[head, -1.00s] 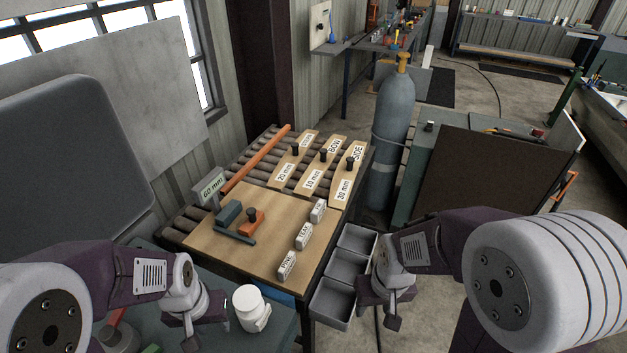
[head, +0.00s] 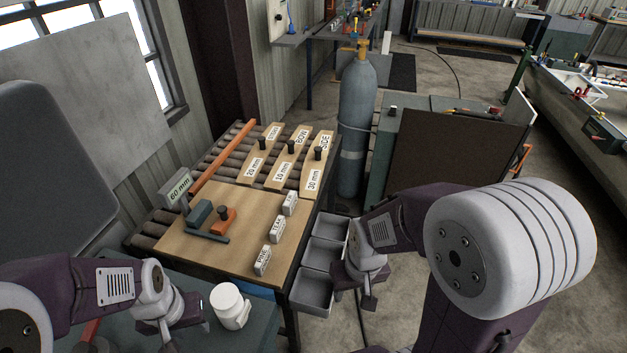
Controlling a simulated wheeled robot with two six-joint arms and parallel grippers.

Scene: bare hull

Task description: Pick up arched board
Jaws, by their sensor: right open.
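Three pale wooden boards with black knobs lie side by side on the roller rack. The right one, the SIDE board (head: 315,178), is marked 30 mm and has a curved outline, so it looks like the arched board. The BOW board (head: 285,172), marked 10 mm, is in the middle, and the 20 mm board (head: 251,171) is on the left. My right gripper (head: 357,290) is open and empty beside the grey bins, nearer than the boards and apart from them. My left gripper (head: 168,328) is low at the front left, far from the boards; its jaws are unclear.
A wooden panel (head: 190,245) in front of the boards bears an orange-and-grey tool (head: 222,220) and several labelled blocks (head: 277,229). Grey bins (head: 317,255) hang at the right edge. A gas cylinder (head: 357,110) stands behind right. A white jar (head: 229,303) is near my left gripper.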

